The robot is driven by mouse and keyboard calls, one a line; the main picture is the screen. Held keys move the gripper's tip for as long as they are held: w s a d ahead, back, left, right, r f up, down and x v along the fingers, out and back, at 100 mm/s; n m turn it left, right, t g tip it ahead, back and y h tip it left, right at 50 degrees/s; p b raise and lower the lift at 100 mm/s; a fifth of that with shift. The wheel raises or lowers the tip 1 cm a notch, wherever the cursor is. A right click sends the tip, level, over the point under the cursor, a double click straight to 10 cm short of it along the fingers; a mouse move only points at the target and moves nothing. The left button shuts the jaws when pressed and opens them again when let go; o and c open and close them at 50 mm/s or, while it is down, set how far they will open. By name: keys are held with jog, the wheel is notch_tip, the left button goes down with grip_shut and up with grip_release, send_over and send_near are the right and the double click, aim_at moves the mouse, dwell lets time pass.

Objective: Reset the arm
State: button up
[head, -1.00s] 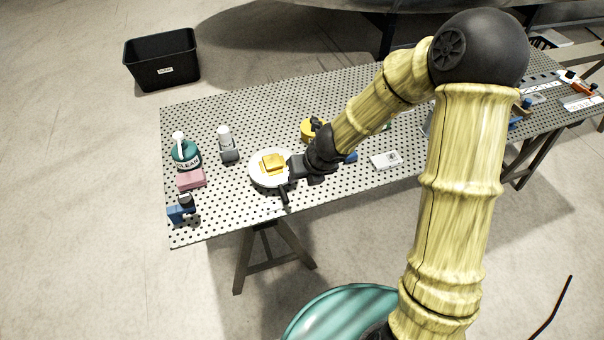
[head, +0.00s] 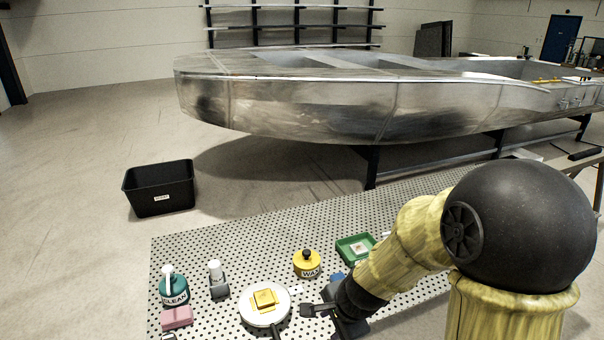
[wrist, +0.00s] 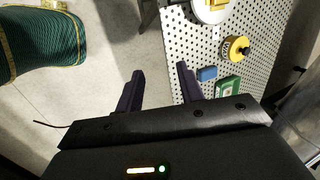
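My gripper (wrist: 159,85) is open and empty in the wrist view, its two dark fingers apart with bare floor and the table edge beyond them. In the head view my gripper (head: 318,309) is at the front of the perforated table (head: 225,246), just right of a white round dish (head: 250,317) with a yellow block (head: 265,298) on it. My arm bends at a large black joint at the right. The lower arm and part of the gripper are cut off or hidden.
On the table stand a teal CLEAN bottle (head: 174,290), a pink block (head: 177,318), a grey-white bottle (head: 217,280), a yellow WAX tin (head: 307,264) and a green tray (head: 343,246). A black bin (head: 160,190) is on the floor at left. A large metal hull (head: 300,105) stands behind.

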jog(key=s+d+r+n+g+h, duration=0.1)
jog(key=s+d+r+n+h, duration=0.1)
jog(key=s+d+n, duration=0.5)
jog(key=d+r+n, duration=0.1)
jog(key=n, duration=0.5)
jog(key=shift+s+d, duration=0.4)
dwell(1.3)
